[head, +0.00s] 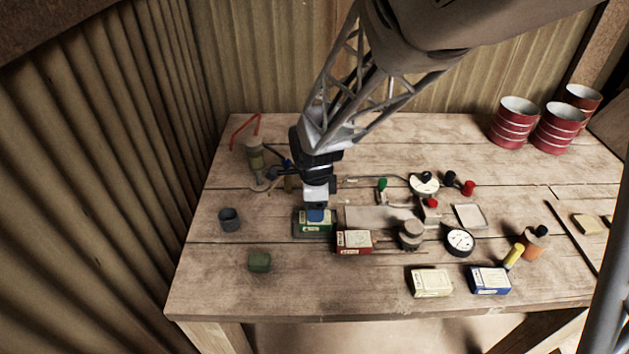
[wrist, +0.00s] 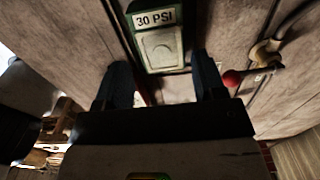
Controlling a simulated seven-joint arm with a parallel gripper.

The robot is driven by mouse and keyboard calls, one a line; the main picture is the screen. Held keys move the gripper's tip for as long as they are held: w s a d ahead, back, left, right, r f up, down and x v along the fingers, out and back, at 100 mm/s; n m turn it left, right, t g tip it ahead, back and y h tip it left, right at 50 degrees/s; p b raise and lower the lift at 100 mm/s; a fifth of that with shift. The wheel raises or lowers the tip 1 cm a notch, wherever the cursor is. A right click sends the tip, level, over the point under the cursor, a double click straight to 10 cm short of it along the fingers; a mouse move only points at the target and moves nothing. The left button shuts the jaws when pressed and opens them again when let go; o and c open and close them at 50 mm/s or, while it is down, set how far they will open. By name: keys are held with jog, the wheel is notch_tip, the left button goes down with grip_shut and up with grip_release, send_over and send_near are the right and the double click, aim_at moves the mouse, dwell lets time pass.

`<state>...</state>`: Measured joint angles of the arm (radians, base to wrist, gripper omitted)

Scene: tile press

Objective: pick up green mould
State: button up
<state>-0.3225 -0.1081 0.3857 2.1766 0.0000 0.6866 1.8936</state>
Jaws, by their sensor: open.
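The green mould (head: 318,229) is a low green box with a pale label, lying on the wooden table left of the red mould (head: 354,241). In the wrist view the green mould (wrist: 171,67) shows a "30 PSI" label and a pale raised plate. My gripper (head: 315,215) points down just over it and hides part of its top. In the wrist view my gripper (wrist: 163,75) is open, with one blue-grey finger on each side of the mould's near end. I cannot tell whether the fingers touch it.
A round weight (head: 411,235), a dial gauge (head: 460,242), a cream box (head: 431,282) and a blue box (head: 490,280) are to the right. The front left of the table is clear.

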jog(key=shift+f, duration=2.6)
jog(key=c, duration=0.7)
jog(key=shift+c, duration=0.2)
jog(key=shift+r, duration=0.15)
jog(key=shift+r, duration=0.7)
notch_tip(320, 180, up, 2)
jog(key=shift+w+r, duration=0.1)
jog(key=shift+r, duration=0.05)
jog(key=s+d, duration=0.1)
jog(key=s, duration=0.4)
jog(key=s+d, duration=0.2)
jog(key=s, duration=0.3)
jog(key=s+d+r, duration=0.1)
jog(key=s+d, duration=0.1)
jog(key=s, duration=0.3)
jog(key=shift+s, duration=0.15)
